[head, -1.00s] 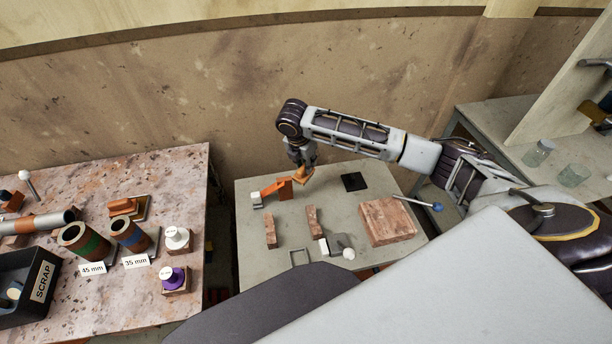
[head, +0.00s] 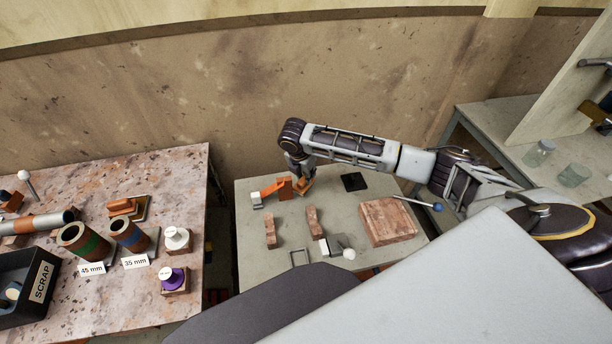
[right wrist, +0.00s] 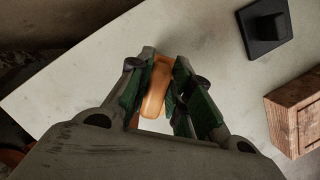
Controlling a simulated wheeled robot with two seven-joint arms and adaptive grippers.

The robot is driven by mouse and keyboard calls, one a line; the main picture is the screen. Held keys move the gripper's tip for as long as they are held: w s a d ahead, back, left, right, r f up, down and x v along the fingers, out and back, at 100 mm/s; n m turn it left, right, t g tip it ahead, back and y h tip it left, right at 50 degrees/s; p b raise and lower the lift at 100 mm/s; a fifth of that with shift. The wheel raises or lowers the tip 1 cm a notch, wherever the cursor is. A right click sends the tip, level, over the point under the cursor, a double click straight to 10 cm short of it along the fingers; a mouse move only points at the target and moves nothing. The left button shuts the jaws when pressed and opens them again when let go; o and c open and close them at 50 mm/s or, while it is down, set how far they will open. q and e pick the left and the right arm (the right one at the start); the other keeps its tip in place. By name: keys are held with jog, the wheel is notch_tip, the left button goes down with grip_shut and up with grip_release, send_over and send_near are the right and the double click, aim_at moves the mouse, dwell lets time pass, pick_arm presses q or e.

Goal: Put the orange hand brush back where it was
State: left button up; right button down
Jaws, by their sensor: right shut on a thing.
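My right gripper (head: 302,178) reaches over the back of the grey table (head: 365,263) with its fingers pointing down. It is shut on the orange hand brush (head: 304,187), which sits low over the tabletop, just right of an orange block with an arm. In the right wrist view the brush (right wrist: 157,88) is an elongated light-orange body between the green finger pads (right wrist: 157,84). Its underside is hidden, and I cannot tell whether it touches the table. My left gripper is not in view.
The orange block with an arm (head: 284,188) stands close left of the brush. A black square piece (head: 354,182) lies to the right. A large brick-like block (head: 387,221) and two small reddish pieces (head: 270,231) (head: 314,222) lie nearer. The left bench (head: 110,305) holds pipes and a scrap bin (head: 40,285).

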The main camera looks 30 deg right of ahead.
aim_at(301, 181)
jog(key=shift+f, duration=0.35)
jog(key=c, duration=1.3)
grip_release()
jog(key=shift+f, duration=0.1)
jog(key=v, duration=1.2)
